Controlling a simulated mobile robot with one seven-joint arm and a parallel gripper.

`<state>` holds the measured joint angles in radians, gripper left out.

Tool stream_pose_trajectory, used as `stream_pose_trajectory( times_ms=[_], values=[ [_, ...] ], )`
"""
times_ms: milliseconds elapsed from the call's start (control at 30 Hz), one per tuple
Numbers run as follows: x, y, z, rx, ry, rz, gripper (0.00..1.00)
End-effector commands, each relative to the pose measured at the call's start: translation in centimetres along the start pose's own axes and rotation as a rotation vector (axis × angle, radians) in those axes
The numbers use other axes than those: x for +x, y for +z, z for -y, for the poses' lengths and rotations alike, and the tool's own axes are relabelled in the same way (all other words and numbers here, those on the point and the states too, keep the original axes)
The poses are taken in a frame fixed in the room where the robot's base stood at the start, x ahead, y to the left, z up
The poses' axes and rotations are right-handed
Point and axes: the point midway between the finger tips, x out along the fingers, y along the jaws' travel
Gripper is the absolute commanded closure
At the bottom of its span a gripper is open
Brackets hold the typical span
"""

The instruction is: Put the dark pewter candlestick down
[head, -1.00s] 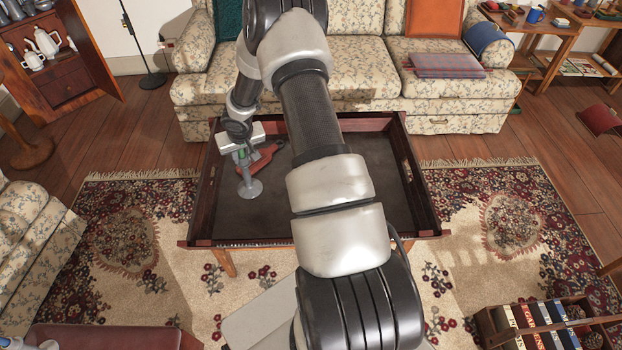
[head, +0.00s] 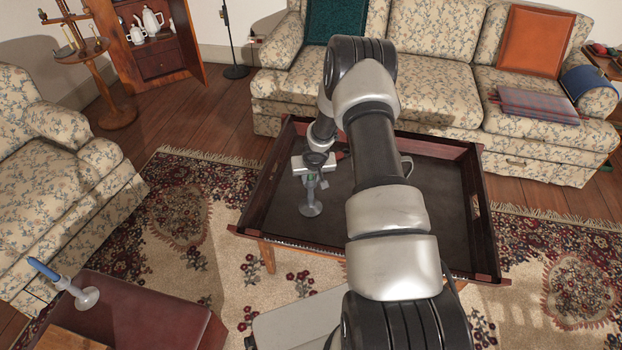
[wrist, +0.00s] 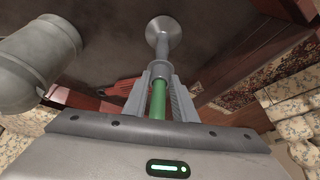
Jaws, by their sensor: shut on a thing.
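My gripper (head: 311,178) is shut on the dark pewter candlestick (head: 311,208), gripping its upper part. The candlestick is upright, base down, over the front left part of the dark tray-topped table (head: 440,205). I cannot tell whether its base touches the surface. In the wrist view its round base (wrist: 164,34) points away from me. A green candle (wrist: 157,102) shows between the two fingers (wrist: 157,92).
A red object (wrist: 122,87) lies on the tray table. A grey pewter vessel (wrist: 35,65) stands close by; my arm mostly hides it in the head view. The table has raised wooden rims. A blue-candle candlestick (head: 75,290) stands on a red-brown top (head: 135,310) at front left.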

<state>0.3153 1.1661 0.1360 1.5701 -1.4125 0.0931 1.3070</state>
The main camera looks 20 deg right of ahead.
Motion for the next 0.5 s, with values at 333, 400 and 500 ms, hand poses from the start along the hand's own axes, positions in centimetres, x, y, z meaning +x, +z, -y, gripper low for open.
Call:
stream_pose_trajectory(
  times_ms=[333, 400, 500],
  values=[
    [0.24, 0.11, 0.02, 0.001, 0.0, 0.0, 0.65],
    [0.25, 0.12, 0.02, 0.001, 0.0, 0.0, 0.57],
    [0.25, 0.12, 0.02, 0.001, 0.0, 0.0, 0.57]
  ],
)
